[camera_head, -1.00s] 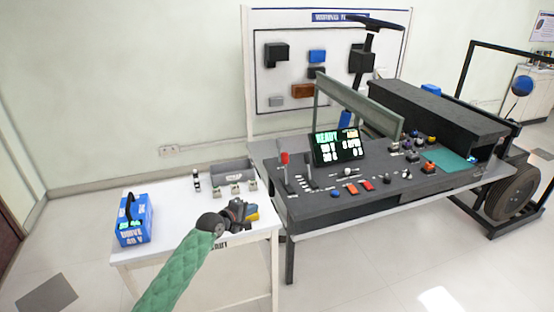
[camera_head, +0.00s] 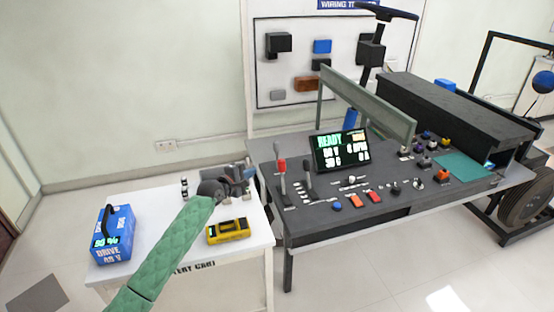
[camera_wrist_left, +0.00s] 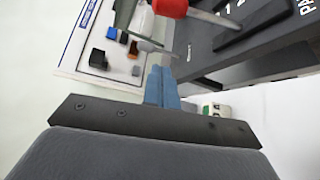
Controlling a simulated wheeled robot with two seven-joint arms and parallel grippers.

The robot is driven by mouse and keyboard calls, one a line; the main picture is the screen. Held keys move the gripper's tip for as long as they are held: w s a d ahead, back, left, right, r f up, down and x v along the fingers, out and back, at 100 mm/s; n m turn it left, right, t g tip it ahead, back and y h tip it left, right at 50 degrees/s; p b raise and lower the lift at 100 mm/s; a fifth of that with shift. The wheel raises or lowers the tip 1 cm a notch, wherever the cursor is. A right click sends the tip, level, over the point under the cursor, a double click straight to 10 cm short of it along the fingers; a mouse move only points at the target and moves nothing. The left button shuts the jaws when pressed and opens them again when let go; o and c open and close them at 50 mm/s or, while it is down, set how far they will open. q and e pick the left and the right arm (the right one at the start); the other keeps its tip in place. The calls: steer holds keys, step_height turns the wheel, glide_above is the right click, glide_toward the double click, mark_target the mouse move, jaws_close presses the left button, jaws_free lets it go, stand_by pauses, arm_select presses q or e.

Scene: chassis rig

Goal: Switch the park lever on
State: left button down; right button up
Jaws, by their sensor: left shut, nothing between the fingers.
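Two levers stand at the left end of the dark console (camera_head: 335,210): one with a red knob (camera_head: 282,164) and a black one (camera_head: 308,170). In the head view their labels are too small to read, so I cannot tell surely which is the park lever. My left gripper (camera_head: 246,170) is shut and empty, above the cart and just left of the red-knobbed lever. In the left wrist view its blue-grey fingers (camera_wrist_left: 161,82) are together, with the red knob (camera_wrist_left: 170,7) beyond them, apart. Part of a label reading "PA" shows at the right edge. My right gripper is out of view.
The white cart (camera_head: 165,220) bears a blue battery box (camera_head: 115,235), a yellow device (camera_head: 228,231) and small parts. The console's lit display (camera_head: 341,150) reads READY. A green-grey raised panel (camera_head: 368,105) stands behind it.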

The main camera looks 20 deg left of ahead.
mark_target(282, 177)
arm_select(q)
steer(key=w+d+p, duration=0.6)
steer(key=w, duration=0.1)
steer(key=shift+d, duration=0.25)
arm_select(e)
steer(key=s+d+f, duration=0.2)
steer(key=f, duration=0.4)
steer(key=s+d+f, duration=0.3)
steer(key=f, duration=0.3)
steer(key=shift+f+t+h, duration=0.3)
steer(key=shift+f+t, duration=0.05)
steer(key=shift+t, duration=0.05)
arm_select(q)
steer(key=shift+f, duration=0.15)
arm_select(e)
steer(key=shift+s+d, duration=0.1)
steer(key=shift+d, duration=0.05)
